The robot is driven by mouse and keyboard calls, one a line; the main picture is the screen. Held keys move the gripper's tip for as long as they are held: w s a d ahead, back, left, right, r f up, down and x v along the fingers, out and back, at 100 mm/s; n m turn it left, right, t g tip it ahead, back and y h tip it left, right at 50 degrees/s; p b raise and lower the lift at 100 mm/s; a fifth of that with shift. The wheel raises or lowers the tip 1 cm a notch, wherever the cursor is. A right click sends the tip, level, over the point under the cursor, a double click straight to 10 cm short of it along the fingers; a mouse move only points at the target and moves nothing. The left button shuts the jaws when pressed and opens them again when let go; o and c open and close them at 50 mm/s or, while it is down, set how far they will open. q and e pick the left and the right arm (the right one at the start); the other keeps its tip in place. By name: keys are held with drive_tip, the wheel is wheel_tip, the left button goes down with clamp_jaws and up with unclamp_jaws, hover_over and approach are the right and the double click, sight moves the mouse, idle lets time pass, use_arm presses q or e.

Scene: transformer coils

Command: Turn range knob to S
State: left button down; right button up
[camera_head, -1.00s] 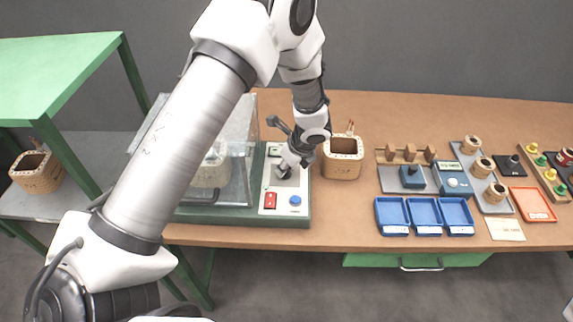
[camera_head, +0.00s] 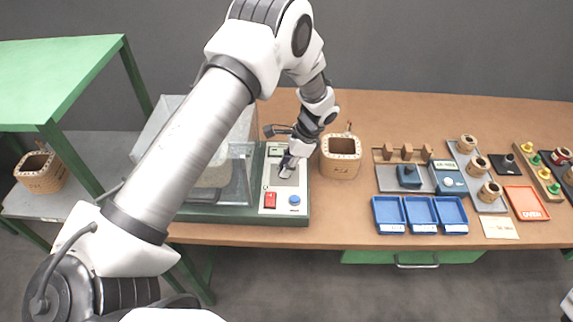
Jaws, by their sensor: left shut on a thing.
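The control panel (camera_head: 297,187) of the glass-covered test station is pale grey, with a red switch (camera_head: 270,200), a blue button (camera_head: 294,200) and a small display. My left gripper (camera_head: 287,168) reaches down onto the middle of this panel, its fingers shut on the range knob. The fingers hide the knob, so its pointer and the S mark cannot be read. My right gripper is not in view.
The glass cover (camera_head: 236,170) stands left of the panel, with a coil inside. A wooden coil box (camera_head: 341,160) stands close to the right of my left wrist. Blue trays (camera_head: 421,229), a blue meter (camera_head: 449,180) and an orange tray (camera_head: 526,203) lie further right.

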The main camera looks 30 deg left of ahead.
use_arm(q)
drive_tip(key=n, duration=0.2)
drive_tip(key=n+g+h, duration=0.1)
drive_tip(key=shift+s+f+n, duration=0.1)
drive_tip(key=shift+f+n, duration=0.15)
drive_tip(key=shift+n, duration=0.15)
drive_tip(key=shift+a+n+g+h, duration=0.1)
drive_tip(key=shift+n+g+h, duration=0.4)
drive_tip(key=shift+n, duration=1.3)
drive_tip(key=c, duration=0.9)
unclamp_jaws()
drive_tip(key=shift+r, duration=0.1)
drive_tip(key=v, duration=1.2)
drive_tip(key=shift+a, duration=0.25)
